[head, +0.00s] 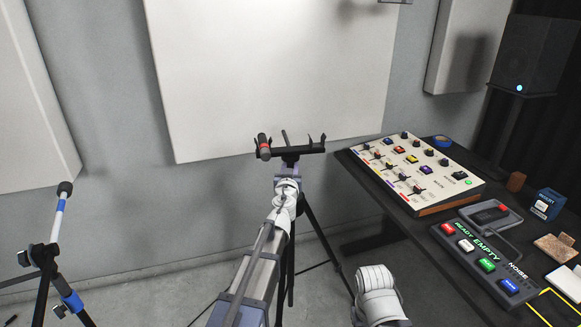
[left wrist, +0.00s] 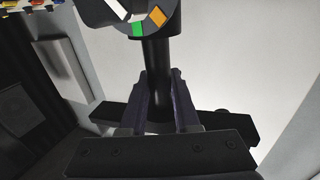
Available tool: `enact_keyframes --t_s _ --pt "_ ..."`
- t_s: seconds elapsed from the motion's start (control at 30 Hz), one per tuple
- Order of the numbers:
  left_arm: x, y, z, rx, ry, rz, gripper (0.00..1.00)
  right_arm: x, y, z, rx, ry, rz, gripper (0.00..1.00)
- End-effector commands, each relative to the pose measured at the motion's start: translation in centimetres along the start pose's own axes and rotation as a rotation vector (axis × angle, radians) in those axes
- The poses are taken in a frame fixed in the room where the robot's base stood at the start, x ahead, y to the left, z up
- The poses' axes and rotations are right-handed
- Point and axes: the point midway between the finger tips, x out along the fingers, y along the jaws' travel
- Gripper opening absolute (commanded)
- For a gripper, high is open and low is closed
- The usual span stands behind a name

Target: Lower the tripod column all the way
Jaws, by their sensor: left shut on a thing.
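The black tripod stands before the pale wall panel, and one of its legs (head: 318,230) shows right of my left arm. A crossbar (head: 305,150) with upright prongs sits at its top. My left gripper (head: 288,172) is just below that crossbar; my arm hides much of the column in the head view. In the left wrist view the dark fingers of my left gripper (left wrist: 164,98) are shut on the dark tripod column (left wrist: 162,60), one on each side. A round part (left wrist: 138,18) with white, green and orange marks is at the column's far end. My right gripper is not in view.
A dark desk at right holds a mixer panel (head: 412,168), a button box (head: 485,262) and a blue box (head: 547,204). A speaker (head: 535,55) stands behind. A microphone stand (head: 50,240) is at left. Grey floor lies around the tripod legs.

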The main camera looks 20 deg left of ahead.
Motion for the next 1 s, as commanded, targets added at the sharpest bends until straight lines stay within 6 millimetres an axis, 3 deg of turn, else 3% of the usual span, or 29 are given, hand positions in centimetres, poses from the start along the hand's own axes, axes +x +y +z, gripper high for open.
enact_keyframes --t_s 0.03,0.07,0.3,0.67,1.0 --pt "0.0 0.0 0.0 0.0 0.0 0.0 0.0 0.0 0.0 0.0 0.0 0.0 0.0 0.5" --pt "0.0 0.0 0.0 0.0 0.0 0.0 0.32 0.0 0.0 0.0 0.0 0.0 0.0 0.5" --pt "0.0 0.0 0.0 0.0 0.0 0.0 0.59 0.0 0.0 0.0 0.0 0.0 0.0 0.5" --pt "-0.4 0.0 0.0 0.0 0.0 0.0 0.6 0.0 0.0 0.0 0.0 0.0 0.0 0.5" --pt "-4.9 -0.1 0.0 0.0 0.0 0.0 0.6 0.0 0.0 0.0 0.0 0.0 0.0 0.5"
